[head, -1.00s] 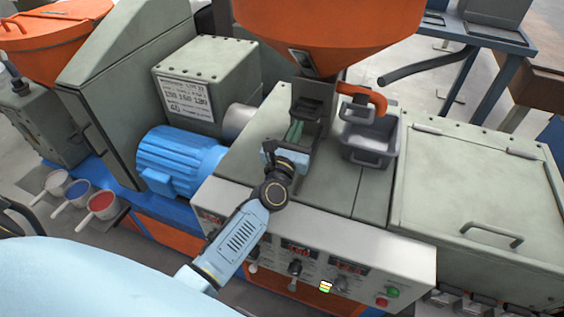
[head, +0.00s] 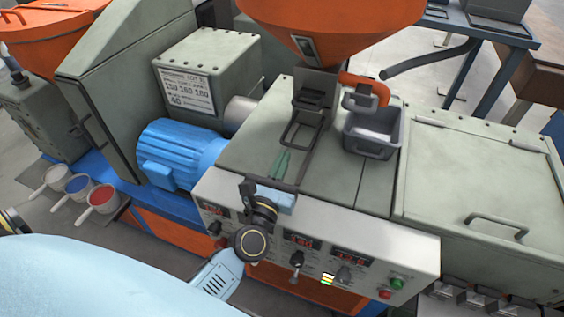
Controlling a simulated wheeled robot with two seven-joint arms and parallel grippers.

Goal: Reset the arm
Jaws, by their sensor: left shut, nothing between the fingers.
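My left gripper (head: 281,160) is above the top of the grey-green machine (head: 245,155), just behind its front control panel (head: 330,250). Its green fingers are together with nothing between them and point away from me. The light blue and black wrist sits over the upper edge of the panel and hides part of it. The fingertips are apart from a dark metal frame (head: 303,128) below the orange hopper (head: 335,22). I cannot tell exactly how high the fingers are above the machine top. My right gripper is not in view.
A grey bin (head: 372,138) with an orange-red part (head: 365,88) above it stands right of the dark frame. A blue motor (head: 180,153) is on the left. Several small cups, one red inside (head: 102,198), stand at the far left. A handled lid (head: 480,180) covers the right side.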

